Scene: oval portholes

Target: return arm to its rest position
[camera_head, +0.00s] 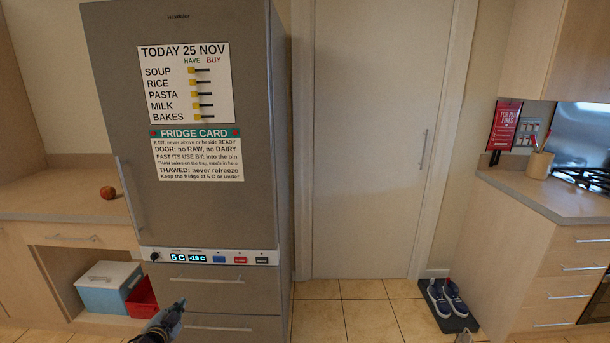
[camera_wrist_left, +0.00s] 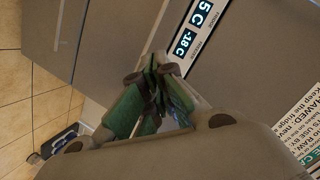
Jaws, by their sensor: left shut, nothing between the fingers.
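My left gripper (camera_head: 172,318) shows at the bottom of the head view, in front of the lower drawers of the grey fridge (camera_head: 245,90). Its fingers are closed together with nothing between them. The left wrist view shows the closed green and dark fingers (camera_wrist_left: 158,75) pointing toward the fridge front, below its display strip (camera_wrist_left: 188,42). Most of my left arm is out of the head view. A small tip at the bottom edge near the right may be part of my right arm, but the right gripper cannot be made out.
The fridge door and drawers are shut. Shoes (camera_head: 448,298) lie on a dark mat at the right. The middle floor is clear.

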